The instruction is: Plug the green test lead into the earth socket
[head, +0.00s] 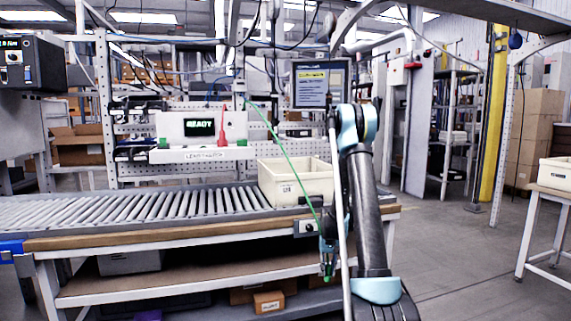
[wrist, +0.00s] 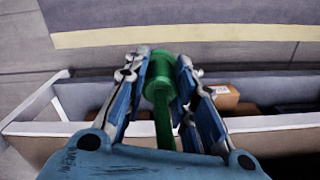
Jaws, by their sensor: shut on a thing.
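My gripper (wrist: 160,70) is shut on the green plug (wrist: 158,88) of the test lead; one blue-padded finger stands on each side. In the head view my gripper (head: 327,262) is low in front of the bench, with the green plug (head: 328,275) at its tip. The thin green lead (head: 285,155) runs from there up to the overhead frame, left of my arm. No socket shows clearly in the wrist view.
A tester reading READY (head: 200,127) stands behind the roller conveyor (head: 130,209), with a red lead (head: 223,128) at its front. A cream bin (head: 290,182) sits on the conveyor. A lower shelf (head: 180,279) holds boxes. The floor at right (head: 450,250) is clear.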

